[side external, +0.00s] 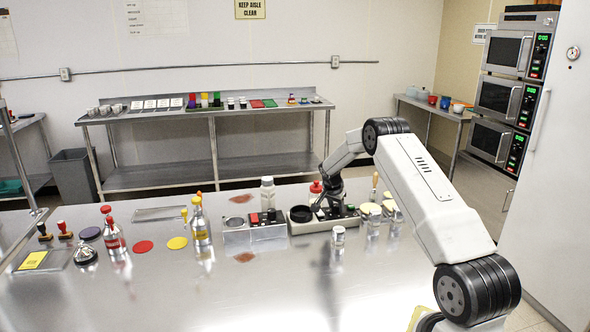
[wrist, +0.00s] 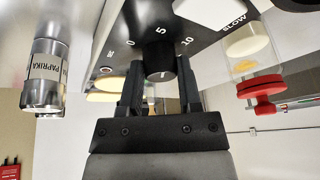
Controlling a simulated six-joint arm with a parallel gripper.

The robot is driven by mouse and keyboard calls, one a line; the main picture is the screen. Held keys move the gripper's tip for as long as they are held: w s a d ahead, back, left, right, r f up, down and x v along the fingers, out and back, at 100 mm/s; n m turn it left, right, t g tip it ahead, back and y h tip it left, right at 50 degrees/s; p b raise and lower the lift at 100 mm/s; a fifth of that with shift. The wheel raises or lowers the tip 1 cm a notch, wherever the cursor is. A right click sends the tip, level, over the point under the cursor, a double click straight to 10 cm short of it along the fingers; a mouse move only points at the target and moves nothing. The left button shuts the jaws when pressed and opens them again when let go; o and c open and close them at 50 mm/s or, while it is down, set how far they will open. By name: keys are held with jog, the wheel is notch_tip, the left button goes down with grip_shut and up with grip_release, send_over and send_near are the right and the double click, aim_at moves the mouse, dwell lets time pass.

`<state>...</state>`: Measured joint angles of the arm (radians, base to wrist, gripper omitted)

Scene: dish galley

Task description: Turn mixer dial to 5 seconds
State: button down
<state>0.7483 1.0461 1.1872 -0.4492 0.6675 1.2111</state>
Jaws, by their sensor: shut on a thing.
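The mixer (side external: 308,228) is a low box with a dark round top, standing on the steel table in the side view. In the wrist view its dark panel (wrist: 112,57) carries the marks 0, 5 and 10. The black mixer dial (wrist: 159,60) sits below the 5 mark, with a small white line on its end. I cannot tell for sure which mark the dial points to. My gripper (wrist: 160,88) is shut on the dial, one finger on each side. In the side view my gripper (side external: 328,196) reaches down at the mixer, and the dial is hidden there.
A paprika jar (wrist: 46,75) is close on the left in the wrist view. A red-topped bottle (side external: 316,188) and a white bottle (side external: 267,192) stand behind the mixer. A small scale (side external: 236,238) is to its left.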

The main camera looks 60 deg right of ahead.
dwell(0.3)
jog(key=shift+c, duration=1.4)
grip_release()
jog(key=v, duration=0.7)
jog(key=shift+a+r, duration=0.2)
jog(key=shift+r, duration=0.2)
